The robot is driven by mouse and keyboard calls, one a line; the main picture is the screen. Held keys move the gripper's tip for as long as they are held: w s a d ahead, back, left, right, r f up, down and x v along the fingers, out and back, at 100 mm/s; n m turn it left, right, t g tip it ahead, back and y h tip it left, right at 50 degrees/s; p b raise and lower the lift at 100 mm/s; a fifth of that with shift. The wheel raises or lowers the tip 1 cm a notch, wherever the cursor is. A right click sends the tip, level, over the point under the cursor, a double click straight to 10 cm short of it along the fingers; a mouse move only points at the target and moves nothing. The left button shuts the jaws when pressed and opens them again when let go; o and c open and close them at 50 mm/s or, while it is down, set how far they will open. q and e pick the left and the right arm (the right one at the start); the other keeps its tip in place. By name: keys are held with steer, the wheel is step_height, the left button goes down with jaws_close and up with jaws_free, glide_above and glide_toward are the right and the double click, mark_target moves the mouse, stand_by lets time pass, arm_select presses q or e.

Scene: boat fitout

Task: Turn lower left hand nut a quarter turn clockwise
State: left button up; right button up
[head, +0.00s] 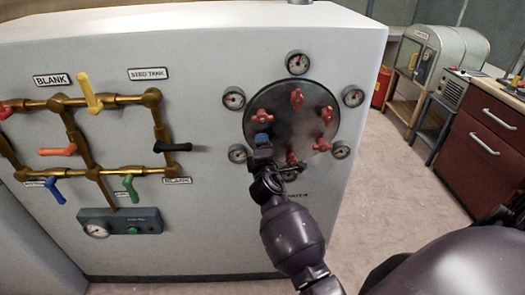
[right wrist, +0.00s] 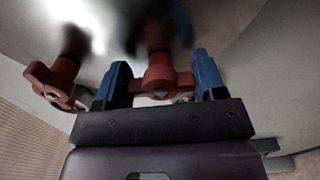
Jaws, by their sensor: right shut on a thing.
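A round metal plate (head: 288,128) on the white cabinet front carries a ring of several red winged nuts. My right gripper (head: 262,140) is at the lower left position of the ring, its blue fingertips against the plate area and hiding that nut in the head view. In the right wrist view a red nut (right wrist: 160,76) sits between the two blue fingers, and the gripper is shut on it. Another red nut (right wrist: 54,86) stands apart, left of the fingers. My left gripper is not in view.
Several gauges (head: 298,62) surround the plate. Nearby nuts stand at the upper left (head: 263,117) and bottom (head: 291,159) of the ring. Brass pipes with coloured valve levers (head: 90,93) are to the left. A red drawer cabinet (head: 482,140) is at the right, with open floor between.

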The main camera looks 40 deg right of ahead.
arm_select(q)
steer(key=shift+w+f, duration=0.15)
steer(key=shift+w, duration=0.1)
arm_select(e)
steer(key=shift+m, duration=0.6)
steer(key=o, duration=0.9)
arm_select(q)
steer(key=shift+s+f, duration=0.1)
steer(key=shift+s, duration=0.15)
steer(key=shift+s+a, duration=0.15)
arm_select(e)
steer(key=shift+s+a, duration=0.1)
steer(key=shift+s, duration=0.1)
